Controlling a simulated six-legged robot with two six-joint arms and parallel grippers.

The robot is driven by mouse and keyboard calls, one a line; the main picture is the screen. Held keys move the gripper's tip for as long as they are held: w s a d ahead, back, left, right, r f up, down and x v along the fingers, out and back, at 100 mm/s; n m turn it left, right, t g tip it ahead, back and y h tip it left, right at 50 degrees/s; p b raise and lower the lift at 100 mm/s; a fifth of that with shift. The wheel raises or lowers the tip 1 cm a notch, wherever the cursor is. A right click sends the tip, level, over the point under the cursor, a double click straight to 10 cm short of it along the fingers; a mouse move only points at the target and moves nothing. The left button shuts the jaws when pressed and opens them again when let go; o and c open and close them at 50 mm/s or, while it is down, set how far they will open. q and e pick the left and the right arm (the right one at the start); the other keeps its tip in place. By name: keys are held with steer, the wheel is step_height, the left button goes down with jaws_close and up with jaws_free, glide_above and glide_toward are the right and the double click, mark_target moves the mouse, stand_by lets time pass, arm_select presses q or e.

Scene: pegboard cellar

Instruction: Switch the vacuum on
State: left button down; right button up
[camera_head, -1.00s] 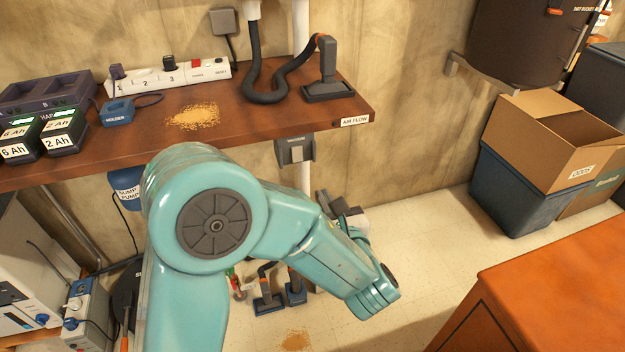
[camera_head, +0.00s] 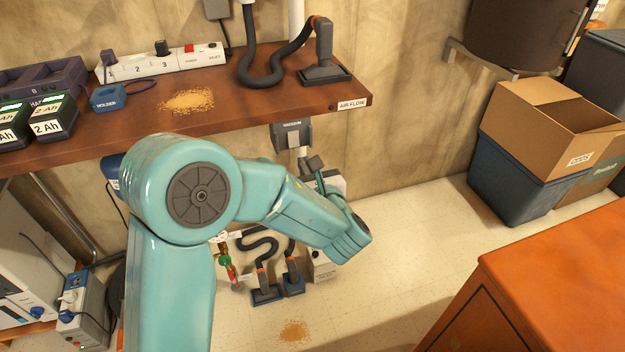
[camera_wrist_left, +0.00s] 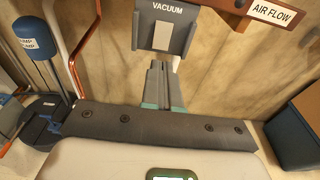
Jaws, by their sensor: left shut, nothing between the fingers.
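The vacuum switch box (camera_head: 292,136) is a grey box labelled VACUUM, mounted under the front edge of the brown shelf. In the left wrist view the box (camera_wrist_left: 165,30) is at the top, with a pale paddle on its front. My left gripper (camera_wrist_left: 158,68) points at it from below, its dark fingers shut and empty. The fingertips look close under the paddle; I cannot tell whether they touch. In the head view the left gripper (camera_head: 306,160) is partly hidden behind my teal arm. A black hose with a nozzle (camera_head: 324,55) stands on the shelf. My right gripper is not in view.
The shelf (camera_head: 230,115) carries a power strip (camera_head: 150,65), chargers and spilled yellow dust (camera_head: 187,100). Floor nozzles (camera_head: 265,290) stand below. A cardboard box (camera_head: 550,115) sits on a blue bin at the right. An orange cabinet (camera_head: 560,270) fills the lower right.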

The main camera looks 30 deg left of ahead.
mark_target(294, 145)
arm_select(q)
steer(key=x, duration=0.6)
steer(key=shift+w+a+f+b, duration=0.1)
steer(key=shift+w+a+b, duration=0.1)
steer(key=shift+b, duration=0.1)
steer(key=shift+w+a+f+b, duration=0.1)
steer(key=shift+a+f+b, duration=0.1)
steer(key=shift+b, duration=0.2)
steer(key=shift+d+r, duration=0.1)
steer(key=shift+r, duration=0.15)
